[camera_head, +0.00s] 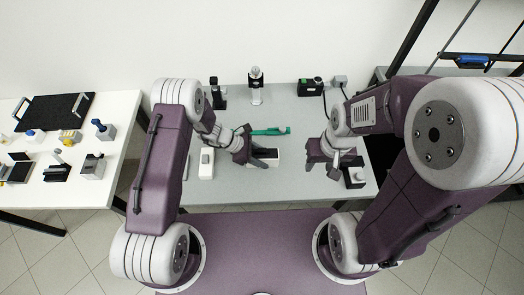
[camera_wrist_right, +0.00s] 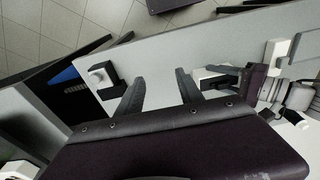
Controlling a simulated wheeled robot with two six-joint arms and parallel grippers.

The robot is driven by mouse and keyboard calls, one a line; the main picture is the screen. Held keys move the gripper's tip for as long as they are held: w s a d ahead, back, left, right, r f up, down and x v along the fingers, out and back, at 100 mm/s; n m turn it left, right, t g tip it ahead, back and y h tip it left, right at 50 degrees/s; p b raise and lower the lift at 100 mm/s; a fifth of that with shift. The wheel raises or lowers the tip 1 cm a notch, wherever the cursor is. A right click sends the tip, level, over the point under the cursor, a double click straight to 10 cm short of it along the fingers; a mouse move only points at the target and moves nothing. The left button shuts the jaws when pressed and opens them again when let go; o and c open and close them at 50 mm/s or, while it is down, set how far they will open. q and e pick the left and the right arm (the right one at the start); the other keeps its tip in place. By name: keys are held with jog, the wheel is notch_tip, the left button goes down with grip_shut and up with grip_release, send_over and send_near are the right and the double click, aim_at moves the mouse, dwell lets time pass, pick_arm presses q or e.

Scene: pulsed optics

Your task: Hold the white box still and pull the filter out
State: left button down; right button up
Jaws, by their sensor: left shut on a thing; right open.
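The white box (camera_head: 267,158) stands on the grey table right of the middle, with my left gripper (camera_head: 262,156) shut on it from the left. Its dark fingers cover much of the box. In the right wrist view the white box (camera_wrist_right: 207,76) shows beyond the fingers, with the left gripper (camera_wrist_right: 236,76) at its right. My right gripper (camera_head: 323,170) is open and empty, to the right of the box and apart from it. Its two spread fingers (camera_wrist_right: 158,88) show with bare table between them. I cannot make out the filter clearly.
A green tool (camera_head: 270,131) lies behind the box. A white device (camera_head: 206,163) is left of it. A black mount (camera_head: 354,178) stands at the table's right edge. Posts and a black unit (camera_head: 310,87) line the back. A side table (camera_head: 118,115) at left holds several parts.

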pick_arm(q)
jog(key=shift+f, duration=0.1)
pick_arm(e)
jog(key=w+a+n+y, duration=0.2)
jog(key=w+a+n, duration=0.4)
jog(key=w+n, duration=0.3)
pick_arm(q)
jog(key=shift+s, duration=0.1)
pick_arm(e)
jog(key=n+g+y, duration=0.1)
jog(key=n, duration=0.8)
send_near(262, 150)
jog(key=x, duration=0.8)
jog(key=shift+f, duration=0.35)
grip_shut()
jog(key=shift+r, duration=0.1)
notch_tip(262, 150, up, 9)
jog(key=shift+f, duration=0.2)
dwell(0.7)
